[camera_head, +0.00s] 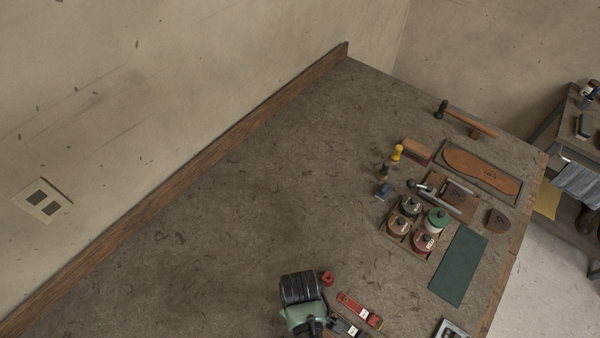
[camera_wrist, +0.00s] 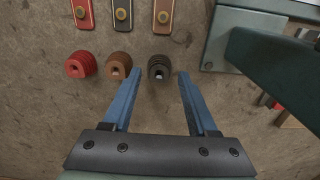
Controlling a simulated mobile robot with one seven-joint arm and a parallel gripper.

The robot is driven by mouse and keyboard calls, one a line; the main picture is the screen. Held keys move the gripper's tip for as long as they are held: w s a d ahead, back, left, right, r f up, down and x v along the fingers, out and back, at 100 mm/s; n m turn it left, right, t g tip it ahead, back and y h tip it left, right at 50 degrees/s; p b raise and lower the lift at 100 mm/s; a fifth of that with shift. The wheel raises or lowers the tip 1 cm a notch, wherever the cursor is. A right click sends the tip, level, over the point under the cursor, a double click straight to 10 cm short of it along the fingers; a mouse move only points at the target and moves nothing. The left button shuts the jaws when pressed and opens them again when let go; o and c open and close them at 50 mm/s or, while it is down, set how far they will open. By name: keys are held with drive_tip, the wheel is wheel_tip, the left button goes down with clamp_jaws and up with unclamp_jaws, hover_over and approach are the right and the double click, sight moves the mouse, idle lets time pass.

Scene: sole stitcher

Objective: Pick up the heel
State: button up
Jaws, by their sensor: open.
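A dark brown, rounded, heel-shaped piece (camera_head: 498,220) lies flat near the right edge of the bench in the head view. It is beside the holder with the metal-handled tool, and nothing touches it. The wrist view does not show it. My gripper (camera_wrist: 159,72) is open and empty in the wrist view, its two blue fingers apart. A black spool (camera_wrist: 160,67) shows between the fingertips, but contact is not visible. In the head view my arm covers the bench at the bottom, far to the left of the heel-shaped piece, and the fingers cannot be made out.
A red spool (camera_wrist: 80,64) and brown spool (camera_wrist: 118,66) stand beside the black one, below several straps. A tray of jars (camera_head: 393,222), a green mat (camera_head: 459,264), a tan sole (camera_head: 480,171) and a hammer (camera_head: 466,120) occupy the bench's right side. Its left half is clear.

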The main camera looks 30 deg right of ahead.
drive_tip(key=shift+f, duration=1.25)
clamp_jaws()
